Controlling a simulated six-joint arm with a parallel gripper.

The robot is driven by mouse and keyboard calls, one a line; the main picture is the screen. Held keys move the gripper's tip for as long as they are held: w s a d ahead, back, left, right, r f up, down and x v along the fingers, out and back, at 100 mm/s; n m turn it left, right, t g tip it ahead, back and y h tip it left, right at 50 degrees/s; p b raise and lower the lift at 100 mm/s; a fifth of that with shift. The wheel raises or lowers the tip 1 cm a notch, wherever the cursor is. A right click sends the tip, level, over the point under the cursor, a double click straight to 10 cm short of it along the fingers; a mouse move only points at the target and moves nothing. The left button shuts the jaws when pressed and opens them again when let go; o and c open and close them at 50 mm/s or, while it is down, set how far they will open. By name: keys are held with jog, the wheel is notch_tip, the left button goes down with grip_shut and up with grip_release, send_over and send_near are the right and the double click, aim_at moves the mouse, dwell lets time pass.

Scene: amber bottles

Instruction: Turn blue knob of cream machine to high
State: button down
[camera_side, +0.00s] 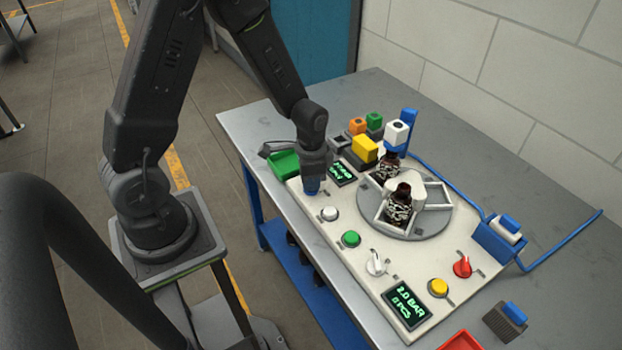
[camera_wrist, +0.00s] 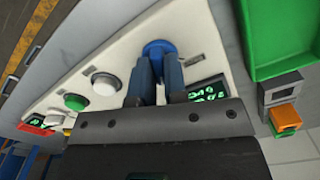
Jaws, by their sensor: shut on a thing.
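The cream machine (camera_side: 345,250) is a flat panel on the table with knobs, buttons, two displays and a round turntable. Its blue knob (camera_wrist: 158,48) shows in the wrist view between and just beyond my fingertips. In the side view the blue knob (camera_side: 311,186) is mostly hidden under my gripper (camera_side: 313,172), at the panel's far left corner. My gripper, also in the wrist view (camera_wrist: 158,62), points down and is shut on the blue knob. The knob's pointer and any scale marks are hidden, so its setting cannot be read. A lit display (camera_side: 342,172) is beside it.
A white button (camera_side: 329,213), green button (camera_side: 351,239) and white knob (camera_side: 376,263) line the front edge. Dark bottles (camera_side: 399,206) stand on the turntable (camera_side: 388,226). A green bin (camera_side: 284,164) is close beside my gripper. A red knob (camera_side: 462,267) is at the right.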

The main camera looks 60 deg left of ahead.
jog(key=shift+m, duration=2.2)
jog(key=c, duration=1.2)
grip_release()
jog(key=shift+o, duration=0.2)
jog(key=shift+r, duration=0.15)
notch_tip(320, 180, up, 14)
jog(key=shift+f, duration=0.2)
jog(key=s+d+r+n+t, duration=0.5)
jog(key=s+r+n, duration=0.4)
jog(key=s+r, duration=0.2)
jog(key=shift+s+d+r+t, duration=0.35)
jog(key=shift+s+d, duration=0.35)
jog(key=shift+s, duration=0.25)
